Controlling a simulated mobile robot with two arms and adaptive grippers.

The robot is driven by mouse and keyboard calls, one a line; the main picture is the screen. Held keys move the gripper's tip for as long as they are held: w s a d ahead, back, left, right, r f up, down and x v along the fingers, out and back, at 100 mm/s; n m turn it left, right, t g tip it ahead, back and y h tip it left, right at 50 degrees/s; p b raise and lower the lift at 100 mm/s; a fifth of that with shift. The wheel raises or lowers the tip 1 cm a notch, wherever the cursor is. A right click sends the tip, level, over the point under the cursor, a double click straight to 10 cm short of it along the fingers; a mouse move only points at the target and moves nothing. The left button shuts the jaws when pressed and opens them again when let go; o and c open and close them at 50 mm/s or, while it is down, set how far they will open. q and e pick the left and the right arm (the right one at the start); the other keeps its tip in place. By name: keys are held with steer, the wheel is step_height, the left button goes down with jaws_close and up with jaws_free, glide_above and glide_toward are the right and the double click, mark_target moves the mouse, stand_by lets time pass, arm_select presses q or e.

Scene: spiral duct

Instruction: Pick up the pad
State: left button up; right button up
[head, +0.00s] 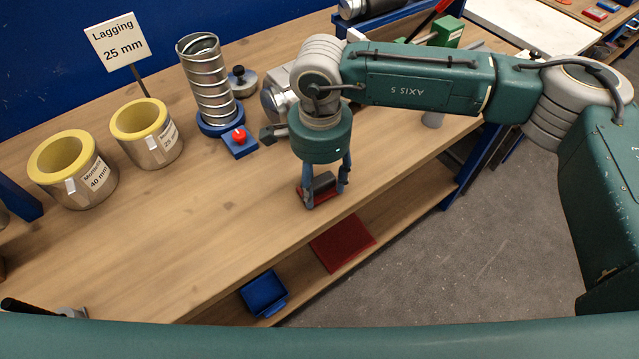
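The pad (323,183) lies near the front edge of the wooden bench. The fingers look spread, with a small gap to the block on the right side. Contact on the left side cannot be made out. My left gripper is not in view.
Two yellow-lined sleeves (72,185) (158,158), a "Lagging 25 mm" sign (117,42) and a spiral duct (208,85) on a blue base stand left and behind. A red mat (342,244) and blue bin (264,291) lie on the lower shelf. The bench's front left is mostly clear.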

mark_target(320, 184)
steer(key=c, duration=0.9)
steer(key=shift+r, duration=0.3)
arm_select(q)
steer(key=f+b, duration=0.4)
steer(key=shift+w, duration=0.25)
arm_select(e)
step_height(320, 184, up, 20)
steer(key=shift+f, duration=0.25)
